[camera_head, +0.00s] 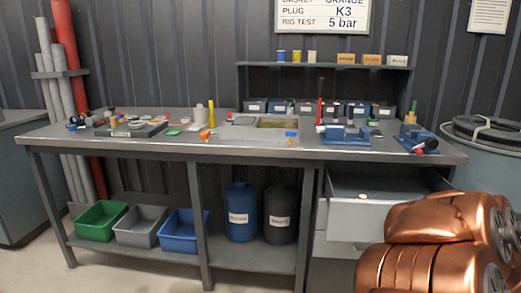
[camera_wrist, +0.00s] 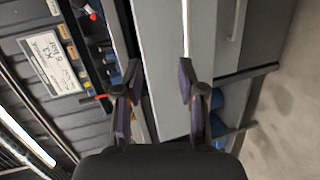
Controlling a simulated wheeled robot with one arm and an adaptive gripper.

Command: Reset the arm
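My arm (camera_head: 440,245), copper-coloured, fills the lower right of the head view. My gripper is out of the head view. In the wrist view my gripper (camera_wrist: 157,85) shows with its two dark fingers spread well apart and nothing between them. Beyond the fingers is the grey drawer unit with a pale handle rail. The view is turned sideways. The drawer (camera_head: 385,190) under the bench's right end stands open in the head view, with a small pale item (camera_head: 362,196) at its front.
Green (camera_head: 100,221), grey and blue bins and two dark jugs (camera_head: 241,212) stand on the lower shelf. A blue-grey drum (camera_head: 485,165) is at the right. Floor shows at the lower left.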

